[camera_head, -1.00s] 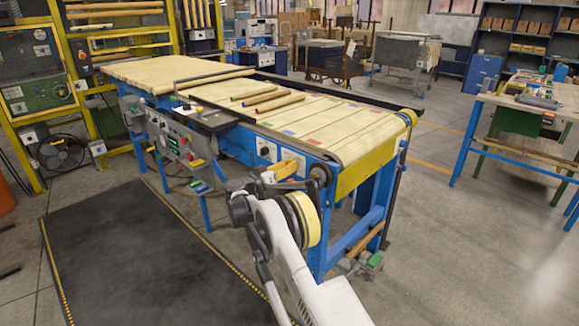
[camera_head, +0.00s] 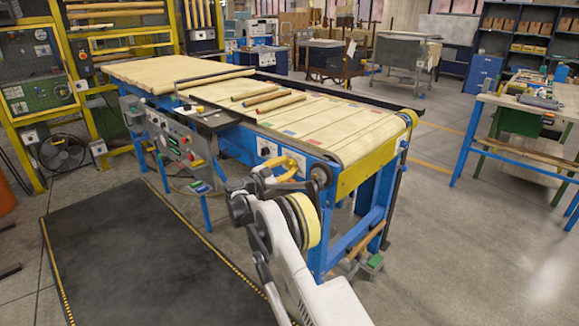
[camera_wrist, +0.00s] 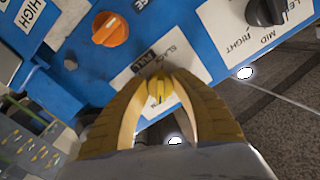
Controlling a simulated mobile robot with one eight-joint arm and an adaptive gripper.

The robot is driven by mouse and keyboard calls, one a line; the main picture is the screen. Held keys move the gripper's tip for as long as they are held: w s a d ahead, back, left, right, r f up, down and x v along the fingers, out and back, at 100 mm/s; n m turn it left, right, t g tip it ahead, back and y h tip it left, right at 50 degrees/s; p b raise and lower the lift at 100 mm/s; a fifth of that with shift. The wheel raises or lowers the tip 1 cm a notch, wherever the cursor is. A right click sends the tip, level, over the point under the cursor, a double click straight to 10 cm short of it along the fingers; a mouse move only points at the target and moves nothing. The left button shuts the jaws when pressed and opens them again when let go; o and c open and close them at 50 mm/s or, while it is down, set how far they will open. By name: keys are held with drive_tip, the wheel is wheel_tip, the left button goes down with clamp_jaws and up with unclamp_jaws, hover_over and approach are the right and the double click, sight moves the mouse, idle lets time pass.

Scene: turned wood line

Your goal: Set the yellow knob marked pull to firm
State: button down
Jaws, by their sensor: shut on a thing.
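The yellow knob (camera_wrist: 160,90) sits on a white label plate (camera_wrist: 138,88) on the blue panel in the wrist view. The plate carries a dark PULL tag (camera_wrist: 154,62) and the word SLACK beside it; the word firm cannot be read, and the fingers cover part of the plate. My gripper (camera_wrist: 159,82) is shut on the yellow knob, a fingertip on each side. Which mark the knob points at is unclear. In the head view my gripper (camera_head: 291,168) is at the side panel near the conveyor's close end; the knob is hidden there.
An orange knob (camera_wrist: 110,29) and a black knob (camera_wrist: 266,11), with LEFT, MID and RIGHT marks, flank the yellow one. The conveyor belt (camera_head: 350,140) carries several turned wood pieces. A dark floor mat (camera_head: 140,255) lies clear at left.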

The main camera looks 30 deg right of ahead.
drive_tip(key=shift+m, duration=0.4)
drive_tip(key=c, duration=1)
unclamp_jaws()
drive_tip(key=shift+c, duration=0.2)
drive_tip(key=v, duration=1.2)
drive_tip(key=shift+r, duration=0.1)
